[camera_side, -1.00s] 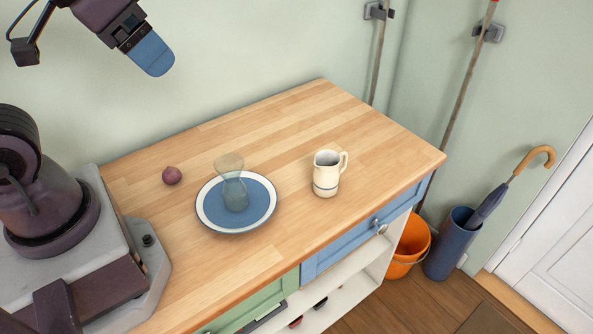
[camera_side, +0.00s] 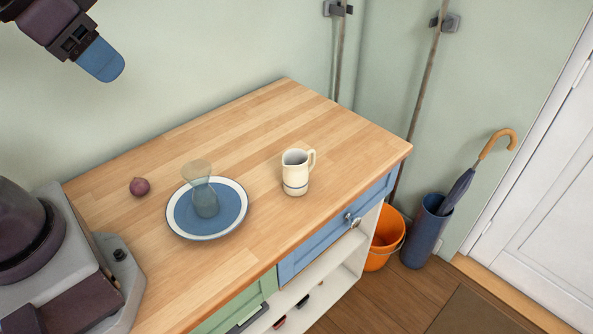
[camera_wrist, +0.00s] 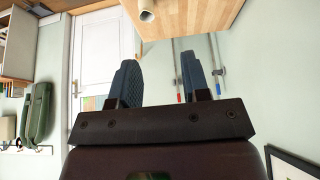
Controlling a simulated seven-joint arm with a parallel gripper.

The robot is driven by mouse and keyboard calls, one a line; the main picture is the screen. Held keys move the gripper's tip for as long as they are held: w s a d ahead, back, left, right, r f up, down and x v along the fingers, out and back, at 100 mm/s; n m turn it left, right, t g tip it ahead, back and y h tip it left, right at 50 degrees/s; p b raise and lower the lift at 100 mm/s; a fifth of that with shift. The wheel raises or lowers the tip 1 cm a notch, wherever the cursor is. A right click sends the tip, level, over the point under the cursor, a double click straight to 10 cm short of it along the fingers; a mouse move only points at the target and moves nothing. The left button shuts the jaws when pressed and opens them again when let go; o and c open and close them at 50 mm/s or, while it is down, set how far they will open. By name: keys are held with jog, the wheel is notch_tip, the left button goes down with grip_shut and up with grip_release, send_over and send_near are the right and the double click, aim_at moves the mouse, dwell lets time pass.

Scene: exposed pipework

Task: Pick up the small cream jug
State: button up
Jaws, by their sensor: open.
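The small cream jug (camera_side: 296,173) stands upright on the wooden counter (camera_side: 330,140), right of the plate, with its handle toward the right. A dark band runs round its lower part. In the wrist view the jug (camera_wrist: 147,12) shows at the top edge, partly cut off. My gripper (camera_side: 100,60) is high above the counter at the upper left in the side view, well away from the jug. In the wrist view my gripper (camera_wrist: 160,80) has its two blue fingers apart with nothing between them.
A blue plate with a white rim (camera_side: 178,228) carries a clear glass vase (camera_side: 203,190), left of the jug. A small purple onion-like ball (camera_side: 139,187) lies further left. An orange bucket (camera_side: 384,240) and an umbrella stand (camera_side: 425,235) are on the floor. The counter behind the jug is clear.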

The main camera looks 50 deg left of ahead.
jog(key=n+g, duration=0.3)
jog(key=g, duration=0.3)
send_over(314, 148)
notch_tip(314, 148, down, 18)
jog(key=f, duration=1.2)
jog(key=shift+w+a+f, duration=0.15)
jog(key=shift+a, duration=0.05)
grip_shut()
